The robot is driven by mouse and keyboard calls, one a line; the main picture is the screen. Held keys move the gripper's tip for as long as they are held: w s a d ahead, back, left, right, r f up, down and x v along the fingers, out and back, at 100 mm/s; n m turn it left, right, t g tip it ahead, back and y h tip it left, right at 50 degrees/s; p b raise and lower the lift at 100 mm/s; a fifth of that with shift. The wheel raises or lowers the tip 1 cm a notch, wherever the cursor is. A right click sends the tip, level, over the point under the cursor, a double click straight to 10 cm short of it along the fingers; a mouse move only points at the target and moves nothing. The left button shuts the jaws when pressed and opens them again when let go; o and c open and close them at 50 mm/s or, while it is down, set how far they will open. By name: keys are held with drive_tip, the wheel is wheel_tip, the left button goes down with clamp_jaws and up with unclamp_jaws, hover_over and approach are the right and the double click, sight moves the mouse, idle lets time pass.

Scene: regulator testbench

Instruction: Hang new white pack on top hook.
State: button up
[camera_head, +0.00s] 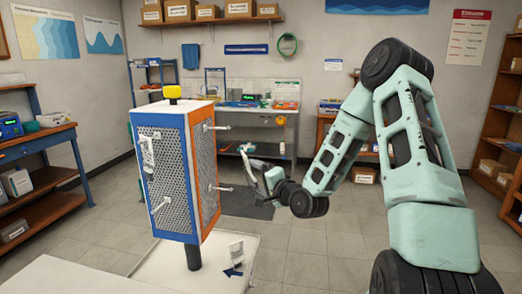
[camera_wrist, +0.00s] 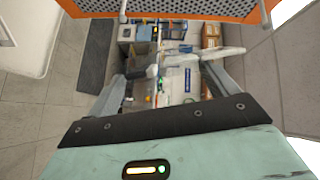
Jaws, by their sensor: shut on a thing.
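A display tower (camera_head: 174,165) has mesh faces framed in blue and orange, with white hooks. The right face has an upper hook (camera_head: 216,128) and a lower hook (camera_head: 221,188), both looking bare. A white pack (camera_head: 147,151) hangs at the upper left face, above a bare lower hook (camera_head: 160,206). My gripper (camera_head: 248,160) is right of the tower, apart from the right-face hooks. It is shut on a small pale thing (camera_wrist: 220,53), whose shape is unclear; it may be a white pack. In the wrist view the fingers (camera_wrist: 172,72) lie below the orange panel edge (camera_wrist: 200,12).
A yellow knob (camera_head: 172,91) tops the tower. A workbench (camera_head: 262,112) stands behind. The floor right of the tower is clear.

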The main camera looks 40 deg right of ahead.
wheel_tip(320, 180, up, 9)
drive_tip(key=d+m, duration=0.1)
drive_tip(key=m, duration=0.2)
drive_tip(key=w+a+f+b, duration=0.1)
drive_tip(key=w+a+b, duration=0.2)
drive_tip(key=w+a, duration=0.3)
drive_tip(key=shift+w+f+t+h, duration=0.3)
drive_tip(key=shift+w+t, duration=0.1)
drive_tip(key=shift+w, duration=0.65)
idle(0.6)
drive_tip(key=o, duration=0.8)
